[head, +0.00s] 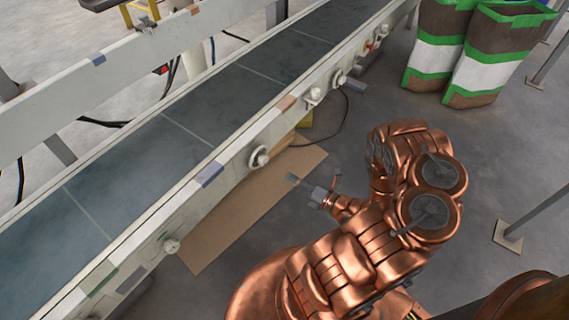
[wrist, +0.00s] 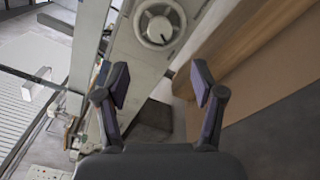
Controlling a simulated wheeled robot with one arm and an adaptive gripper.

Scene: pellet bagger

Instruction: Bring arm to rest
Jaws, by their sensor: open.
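My copper-coloured arm is folded at the lower right of the head view. My gripper (head: 314,183) is at its end, pointing left toward the side of the conveyor, with floor and a brown board below it. In the wrist view my gripper (wrist: 160,85) shows two dark fingers spread apart with nothing between them. Beyond the fingertips is the pale conveyor frame with a round roller end (wrist: 160,24). The gripper looks apart from the conveyor.
A long conveyor (head: 230,93) with a dark belt runs diagonally from lower left to upper right. A flat brown board (head: 240,215) lies beside it. Striped bags (head: 480,55) stand at the upper right. A grey post on a foot plate (head: 507,237) stands at right.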

